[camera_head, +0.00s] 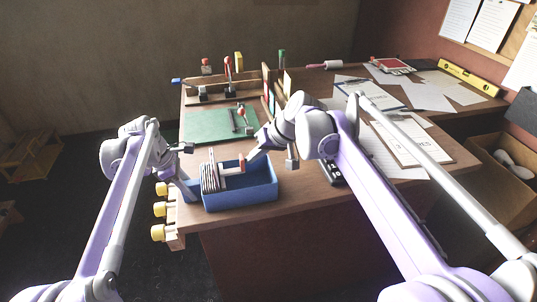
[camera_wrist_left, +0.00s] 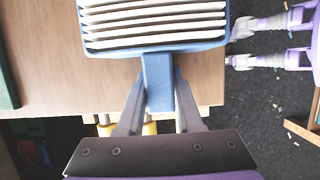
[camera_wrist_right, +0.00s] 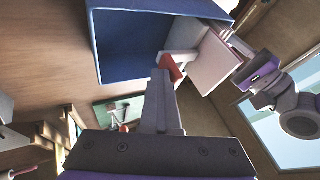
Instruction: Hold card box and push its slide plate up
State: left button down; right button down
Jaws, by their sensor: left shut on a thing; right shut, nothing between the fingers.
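The blue card box (camera_head: 245,202) sits at the desk's front edge, with pale cards (camera_head: 211,178) stacked at its left end; the cards fill the top of the left wrist view (camera_wrist_left: 155,22). My left gripper (camera_wrist_left: 158,95) is shut on the box's blue handle (camera_wrist_left: 157,70). The pale slide plate (camera_wrist_right: 210,62) stands inside the box (camera_wrist_right: 125,45) against the cards, with a red-tipped stub (camera_wrist_right: 171,68) pointing away from them. My right gripper (camera_wrist_right: 158,76) is shut and empty, its tips close beside the red tip. I cannot tell whether they touch.
Yellow knobs (camera_head: 158,232) stick out from the desk's front left. A green mat (camera_head: 210,126) and a tool rack (camera_head: 215,96) lie behind the box. Papers and clipboards (camera_head: 408,142) cover the right side. An open carton (camera_head: 510,175) stands at the far right.

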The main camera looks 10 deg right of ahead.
pick_arm(q)
jog(key=shift+d, duration=0.15)
pick_arm(e)
jog(key=shift+a, duration=0.2)
jog(key=shift+d, duration=0.1)
jog(key=s+d+r, duration=0.3)
jog(key=d+r, duration=0.5)
jog(key=shift+s+d, duration=0.4)
pick_arm(q)
jog(key=shift+c, duration=2.4)
grip_release()
